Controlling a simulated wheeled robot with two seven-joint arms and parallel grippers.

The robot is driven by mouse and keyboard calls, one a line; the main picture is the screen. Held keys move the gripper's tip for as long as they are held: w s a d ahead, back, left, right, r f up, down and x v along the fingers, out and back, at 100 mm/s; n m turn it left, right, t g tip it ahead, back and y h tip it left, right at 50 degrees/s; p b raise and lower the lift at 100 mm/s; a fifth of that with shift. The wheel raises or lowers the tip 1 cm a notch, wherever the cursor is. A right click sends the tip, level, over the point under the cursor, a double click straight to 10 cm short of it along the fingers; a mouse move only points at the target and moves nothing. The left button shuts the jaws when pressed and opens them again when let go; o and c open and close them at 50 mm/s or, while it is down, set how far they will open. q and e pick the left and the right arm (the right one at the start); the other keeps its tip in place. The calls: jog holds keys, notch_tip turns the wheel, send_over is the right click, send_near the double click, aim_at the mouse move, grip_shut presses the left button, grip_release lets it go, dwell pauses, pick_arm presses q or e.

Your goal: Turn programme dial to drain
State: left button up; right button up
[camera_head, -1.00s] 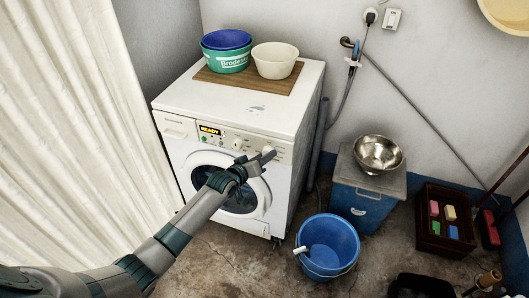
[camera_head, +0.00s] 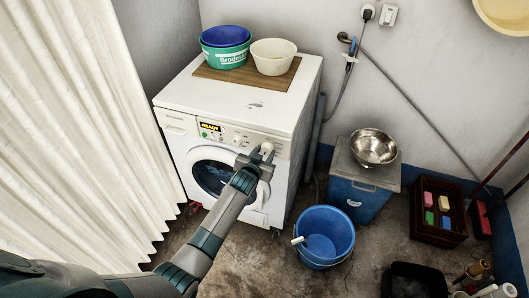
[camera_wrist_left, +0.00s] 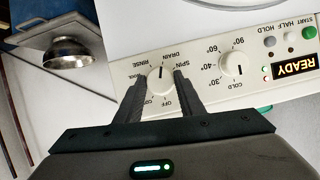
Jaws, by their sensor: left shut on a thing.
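The white washing machine (camera_head: 233,120) stands against the wall with its control panel facing me. My left gripper (camera_head: 257,158) is at the right part of the panel. In the left wrist view its two fingers (camera_wrist_left: 160,82) are on either side of the white programme dial (camera_wrist_left: 160,80), shut on it. The words DRAIN, RINSE, SPIN and OFF ring the dial. Its dark mark points to the side with RINSE and DRAIN; I cannot tell exactly which word. The temperature dial (camera_wrist_left: 237,68) and lit READY display (camera_wrist_left: 293,67) are beside it. My right gripper is not in view.
Basins (camera_head: 272,56) stand on a wooden board on the machine. A blue bucket (camera_head: 325,237) stands on the floor at right, near a blue box with a steel bowl (camera_head: 373,147). A white curtain (camera_head: 75,130) hangs at left.

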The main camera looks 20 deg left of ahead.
pick_arm(q)
jog(key=shift+s+f, duration=0.1)
jog(key=shift+f, duration=0.05)
jog(key=o, duration=1)
jog(key=shift+o, duration=0.2)
jog(key=b+v, duration=0.1)
jog(key=v, duration=1.6)
jog(key=shift+d+r, duration=0.15)
jog(key=shift+r, duration=0.05)
